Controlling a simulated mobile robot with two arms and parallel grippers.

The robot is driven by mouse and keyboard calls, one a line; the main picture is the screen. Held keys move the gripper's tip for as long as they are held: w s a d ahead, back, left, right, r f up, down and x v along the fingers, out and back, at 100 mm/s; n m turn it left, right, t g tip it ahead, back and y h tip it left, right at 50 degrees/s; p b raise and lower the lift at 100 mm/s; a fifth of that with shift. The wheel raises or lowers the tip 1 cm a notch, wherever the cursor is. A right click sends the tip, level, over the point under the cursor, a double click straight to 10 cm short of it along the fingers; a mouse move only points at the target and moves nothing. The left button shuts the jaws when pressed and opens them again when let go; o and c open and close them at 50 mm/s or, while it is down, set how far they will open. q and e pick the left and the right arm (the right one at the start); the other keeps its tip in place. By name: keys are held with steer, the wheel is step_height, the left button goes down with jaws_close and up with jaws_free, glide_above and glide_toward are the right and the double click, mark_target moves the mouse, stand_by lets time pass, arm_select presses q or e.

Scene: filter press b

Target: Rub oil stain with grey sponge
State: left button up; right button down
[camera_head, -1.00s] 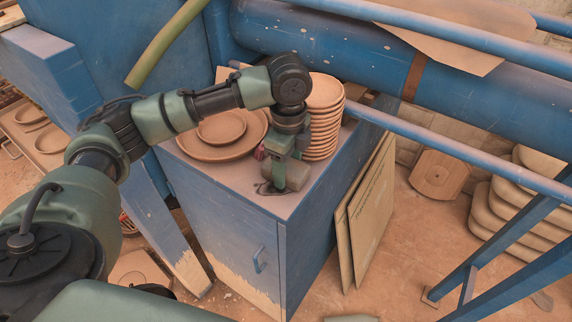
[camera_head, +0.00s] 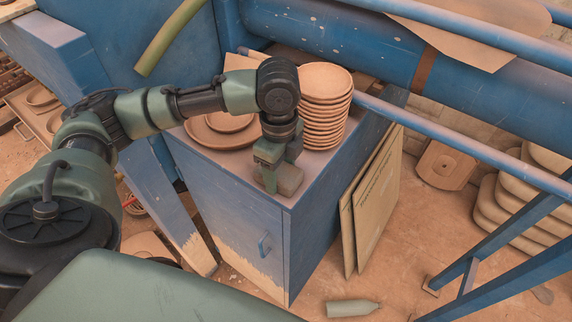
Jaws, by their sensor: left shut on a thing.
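My left gripper (camera_head: 272,184) points down at the near corner of the blue cabinet's top (camera_head: 222,164). It is shut on the grey sponge (camera_head: 291,180), a brownish-grey block that shows at its right side. The sponge is at the level of the cabinet top, close to the front edge; I cannot tell whether it presses on the surface. The oil stain is not visible now; the gripper and sponge cover the spot where a dark patch showed earlier. My right gripper is not in view.
A stack of clay-coloured plates (camera_head: 324,104) stands just behind the gripper, and wide dishes (camera_head: 218,132) lie behind the arm. A blue rail (camera_head: 450,146) runs on the right. Flat boards (camera_head: 372,205) lean on the cabinet. A bottle (camera_head: 350,308) lies on the floor.

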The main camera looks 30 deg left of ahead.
arm_select(q)
steer(key=shift+s+a, duration=0.2)
steer(key=shift+s, duration=1.2)
steer(key=shift+w+a, duration=0.15)
steer(key=shift+w+d, duration=0.2)
steer(key=shift+w, duration=1.85)
steer(key=shift+w+d, duration=0.15)
steer(key=shift+w, duration=1.85)
steer(key=shift+s, duration=0.1)
steer(key=shift+s+a+f, duration=0.1)
steer(key=shift+s+f, duration=0.05)
steer(key=shift+s, duration=1.1)
steer(key=shift+s+a+f, duration=0.1)
steer(key=shift+s+f, duration=0.05)
steer(key=shift+s, duration=1.05)
steer(key=shift+s+a+r, duration=0.15)
steer(key=shift+s, duration=1.5)
steer(key=shift+r, duration=0.1)
